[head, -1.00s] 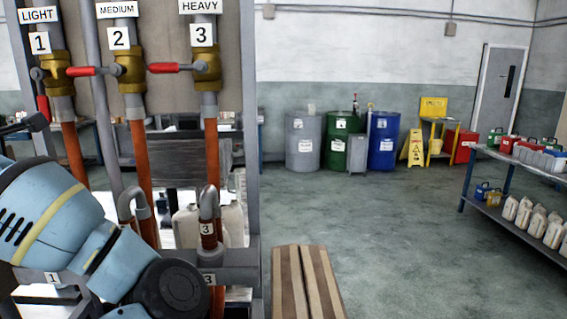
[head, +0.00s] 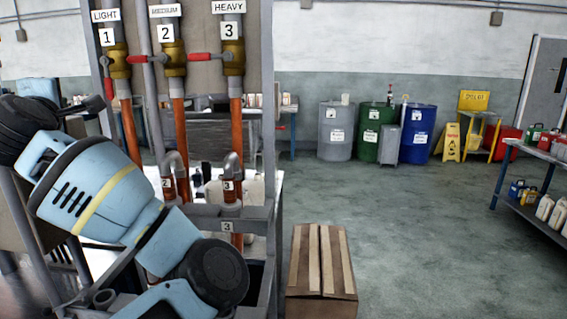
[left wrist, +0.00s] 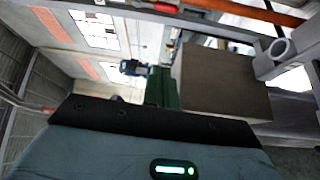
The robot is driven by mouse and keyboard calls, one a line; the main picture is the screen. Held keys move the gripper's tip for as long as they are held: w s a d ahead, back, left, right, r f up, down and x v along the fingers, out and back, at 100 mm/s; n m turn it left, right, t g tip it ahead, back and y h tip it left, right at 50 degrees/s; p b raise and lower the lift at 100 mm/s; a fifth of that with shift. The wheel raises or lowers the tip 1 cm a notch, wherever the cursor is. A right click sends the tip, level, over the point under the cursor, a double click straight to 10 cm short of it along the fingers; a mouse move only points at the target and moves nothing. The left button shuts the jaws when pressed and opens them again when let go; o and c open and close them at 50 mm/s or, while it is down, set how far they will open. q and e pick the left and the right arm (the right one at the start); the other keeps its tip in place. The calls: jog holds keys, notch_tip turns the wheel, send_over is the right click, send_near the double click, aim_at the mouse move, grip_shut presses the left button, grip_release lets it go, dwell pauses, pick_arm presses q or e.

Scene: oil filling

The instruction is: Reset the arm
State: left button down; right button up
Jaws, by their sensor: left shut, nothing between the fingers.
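My left arm (head: 115,195) comes in from the left in front of the pipe rack and bends at a black joint low in the head view. In the left wrist view, the dark body of my left gripper (left wrist: 160,119) spans the lower part; it is shut and holds nothing. Its fingertips are hard to make out. My right gripper is not in view. Valve 1's red handle (head: 109,89) hangs down. The red handles of valve 2 (head: 149,58) and valve 3 (head: 203,57) point left, level.
A cardboard box (head: 321,270) stands right of the rack and close to it. Grey (head: 336,132), green (head: 372,131) and blue (head: 416,133) drums stand at the back wall. A shelf (head: 541,151) with jugs is at the right. The floor between is clear.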

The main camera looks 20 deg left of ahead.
pick_arm(q)
jog(key=w+d+f+m+g+h, duration=0.1)
jog(key=d+f+m+h, duration=0.1)
jog(key=d+f+m, duration=0.6)
jog(key=w+d+f+m+h, duration=0.1)
jog(key=d+f+m+h, duration=0.15)
jog(key=f, duration=1.05)
jog(key=w+d+f+m+g+h, duration=0.15)
jog(key=d+f+m, duration=0.35)
jog(key=f, duration=0.5)
jog(key=s+d+f+m+g+h, duration=0.1)
jog(key=s+d+f+m+h, duration=0.3)
jog(key=f, duration=0.7)
jog(key=s+d+f+m+g+h, duration=0.1)
jog(key=s+d+f+m+g, duration=0.2)
jog(key=s+d+f, duration=0.45)
jog(key=s+d+f+m+g+h, duration=0.1)
jog(key=s+d+f+m+g, duration=0.2)
jog(key=s, duration=0.7)
jog(key=s+d+f+m+g+h, duration=0.1)
jog(key=s+d+f+m+g, duration=0.2)
jog(key=s+f, duration=0.5)
jog(key=w+d+f+t+h, duration=0.1)
jog(key=w+d+f+t, duration=0.2)
jog(key=w+f+t, duration=0.2)
jog(key=shift+w+f+t+h, duration=0.3)
jog(key=shift+w+f+t, duration=0.1)
jog(key=shift+f+t, duration=1.45)
jog(key=shift+r, duration=0.1)
